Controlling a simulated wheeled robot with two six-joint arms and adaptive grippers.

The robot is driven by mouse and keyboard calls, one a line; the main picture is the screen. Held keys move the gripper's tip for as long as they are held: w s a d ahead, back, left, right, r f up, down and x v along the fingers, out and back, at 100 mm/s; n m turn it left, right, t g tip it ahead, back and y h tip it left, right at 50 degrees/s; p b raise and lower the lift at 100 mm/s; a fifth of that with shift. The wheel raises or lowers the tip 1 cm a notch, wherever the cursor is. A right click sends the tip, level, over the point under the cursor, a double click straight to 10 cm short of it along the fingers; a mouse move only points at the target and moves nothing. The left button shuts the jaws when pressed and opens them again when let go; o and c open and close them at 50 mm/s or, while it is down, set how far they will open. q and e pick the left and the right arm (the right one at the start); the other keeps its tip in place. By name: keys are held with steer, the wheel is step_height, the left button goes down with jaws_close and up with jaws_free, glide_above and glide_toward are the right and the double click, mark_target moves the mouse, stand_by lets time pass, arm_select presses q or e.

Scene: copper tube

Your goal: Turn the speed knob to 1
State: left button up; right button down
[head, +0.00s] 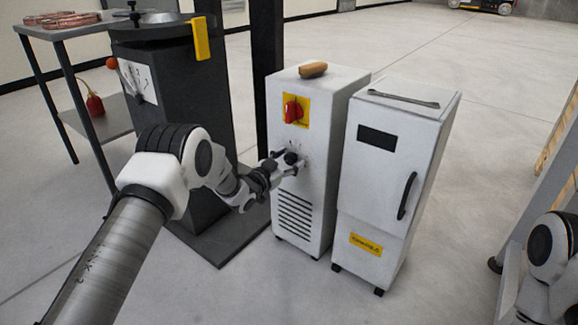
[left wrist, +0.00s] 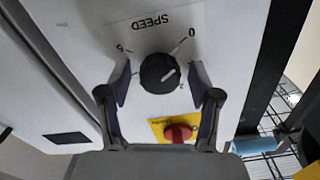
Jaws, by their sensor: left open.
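The black round speed knob (left wrist: 160,73) sits on the front of the white cabinet (head: 330,110), under a red switch (head: 293,111) on a yellow plate. In the left wrist view the panel appears upside down, with the word SPEED, a 0 at the right and a 5 at the left. A white pointer line on the knob points right, roughly toward the 0 side. My left gripper (head: 284,164) is open at the panel, with one finger on each side of the knob. Small gaps show between fingers and knob. The knob (head: 291,158) is partly hidden in the head view.
A second white cabinet (head: 398,160) with a black handle stands just right of it. A wooden-coloured block (head: 313,69) lies on top of the first cabinet. A dark machine column (head: 185,120) stands to the left, beside a grey shelf (head: 62,33). Open floor lies in front.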

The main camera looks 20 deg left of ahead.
arm_select(q)
steer(key=c, duration=1.1)
steer(key=shift+c, duration=0.2)
steer(key=shift+r+m+p, duration=0.1)
steer(key=shift+m+p, duration=0.2)
steer(key=shift+p, duration=0.05)
steer(key=m+p, duration=0.2)
steer(key=m, duration=0.1)
steer(key=shift+d, duration=0.1)
steer(key=m+p, duration=0.1)
steer(key=m, duration=0.2)
steer(key=shift+m+p, duration=0.35)
steer(key=shift+m, duration=0.05)
steer(key=shift+d+m+p, duration=0.1)
steer(key=shift+m+p, duration=0.3)
steer(key=shift+m, duration=0.8)
